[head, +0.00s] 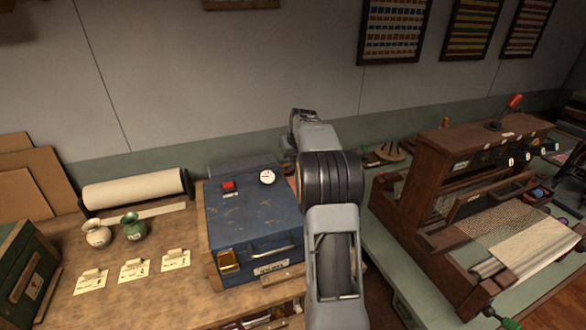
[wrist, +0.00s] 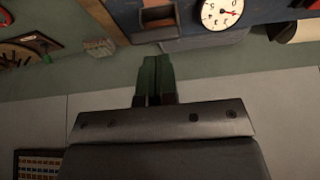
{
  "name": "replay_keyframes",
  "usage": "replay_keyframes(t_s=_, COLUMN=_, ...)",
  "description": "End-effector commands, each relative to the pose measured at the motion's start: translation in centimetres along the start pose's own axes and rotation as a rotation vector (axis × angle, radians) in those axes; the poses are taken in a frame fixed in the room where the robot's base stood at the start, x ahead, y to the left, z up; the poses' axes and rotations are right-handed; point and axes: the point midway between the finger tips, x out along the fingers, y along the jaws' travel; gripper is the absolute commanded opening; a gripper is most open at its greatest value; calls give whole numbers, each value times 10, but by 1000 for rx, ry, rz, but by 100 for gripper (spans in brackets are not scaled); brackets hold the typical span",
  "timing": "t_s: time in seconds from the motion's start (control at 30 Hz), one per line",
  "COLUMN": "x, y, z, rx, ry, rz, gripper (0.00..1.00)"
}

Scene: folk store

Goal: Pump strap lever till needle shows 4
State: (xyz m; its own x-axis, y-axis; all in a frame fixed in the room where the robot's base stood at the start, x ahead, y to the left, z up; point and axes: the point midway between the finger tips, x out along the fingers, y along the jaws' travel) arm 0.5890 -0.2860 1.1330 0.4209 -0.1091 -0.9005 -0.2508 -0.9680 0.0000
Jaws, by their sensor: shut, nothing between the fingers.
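A blue chest (head: 255,225) stands on the wooden bench, with a white round gauge (head: 267,177) on its top. In the wrist view the gauge (wrist: 222,12) sits at the top edge, partly cut off; its red needle points right in the picture, but I cannot read its number. A brown frame-like piece (wrist: 158,20) lies left of the gauge in the wrist view; I cannot tell whether it is the strap lever. My gripper (wrist: 153,98) is shut and empty, its green fingers together just below that piece. In the head view my arm hides the chest's right side.
A red button (head: 228,186) is on the chest top. Two small vases (head: 132,227), paper cards (head: 133,271) and a paper roll (head: 135,190) are on the bench to the left. A wooden loom (head: 470,190) stands right of my arm. The wall is behind.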

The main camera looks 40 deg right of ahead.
Motion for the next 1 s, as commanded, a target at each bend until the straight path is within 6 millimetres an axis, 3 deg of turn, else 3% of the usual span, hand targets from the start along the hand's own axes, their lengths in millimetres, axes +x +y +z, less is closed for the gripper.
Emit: replay_keyframes(t_s=1.0, x=41, y=0, z=28, rx=0, ry=-1, rz=0, gripper=0)
